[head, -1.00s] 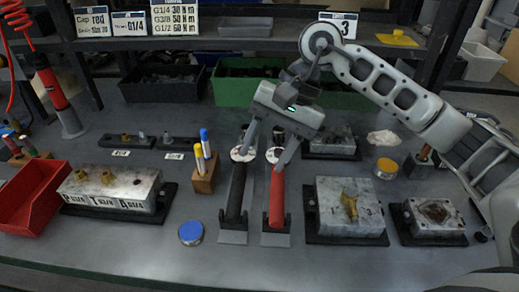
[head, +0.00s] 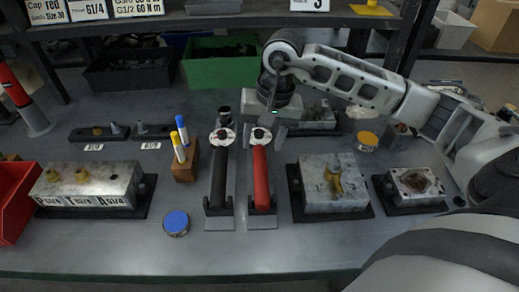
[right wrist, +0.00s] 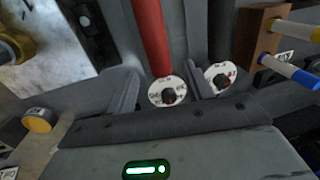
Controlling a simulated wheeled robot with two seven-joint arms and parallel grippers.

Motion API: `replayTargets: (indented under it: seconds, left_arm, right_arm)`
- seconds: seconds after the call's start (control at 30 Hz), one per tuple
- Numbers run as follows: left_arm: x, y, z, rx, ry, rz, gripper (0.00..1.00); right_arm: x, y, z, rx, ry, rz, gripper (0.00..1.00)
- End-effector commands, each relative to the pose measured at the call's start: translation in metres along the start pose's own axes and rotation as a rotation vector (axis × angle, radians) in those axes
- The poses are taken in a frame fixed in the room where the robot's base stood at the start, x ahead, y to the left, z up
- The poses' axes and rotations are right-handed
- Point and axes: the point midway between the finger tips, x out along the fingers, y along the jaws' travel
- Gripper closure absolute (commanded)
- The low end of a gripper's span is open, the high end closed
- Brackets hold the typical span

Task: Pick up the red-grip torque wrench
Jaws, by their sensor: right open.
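The red-grip torque wrench (head: 261,180) lies on its grey holder on the bench, its round white dial (head: 260,136) toward the back. It also shows in the right wrist view (right wrist: 150,40), with its dial between the fingers. A black-grip torque wrench (head: 219,180) lies beside it to the left, and its dial shows in the right wrist view (right wrist: 219,77). My right gripper (head: 264,142) is open over the dial end of the red wrench, fingers pointing down. I cannot tell whether a finger touches it. My left gripper is not in view.
A wooden block with markers (head: 185,162) and a blue-lidded tin (head: 176,222) stand to the left. A valve block (head: 332,190) sits on a black tray to the right. Green (head: 222,68) and black bins stand behind. The front bench strip is clear.

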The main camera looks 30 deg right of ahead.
Motion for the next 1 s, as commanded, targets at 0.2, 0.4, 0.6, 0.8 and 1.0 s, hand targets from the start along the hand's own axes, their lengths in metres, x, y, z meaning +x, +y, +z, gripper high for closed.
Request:
replayTargets:
  seconds: [0.2,0.4,0.6,0.8,1.0]
  left_arm:
    - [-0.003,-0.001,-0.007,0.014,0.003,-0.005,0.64]
    - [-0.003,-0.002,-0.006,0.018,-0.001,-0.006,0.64]
    - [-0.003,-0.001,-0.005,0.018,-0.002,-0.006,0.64]
    - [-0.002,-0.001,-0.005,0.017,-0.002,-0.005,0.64]
    - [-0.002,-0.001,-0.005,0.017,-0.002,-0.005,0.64]
  right_arm:
    - [0.033,-0.001,0.006,0.002,-0.006,0.002,0.48]
    - [0.046,-0.001,0.005,0.000,-0.002,0.001,0.48]
    - [0.046,-0.001,0.005,0.000,-0.002,0.001,0.54]
    - [0.046,-0.001,0.005,0.000,-0.002,0.001,1.00]
    - [0.044,-0.002,0.004,0.000,0.001,-0.003,1.00]
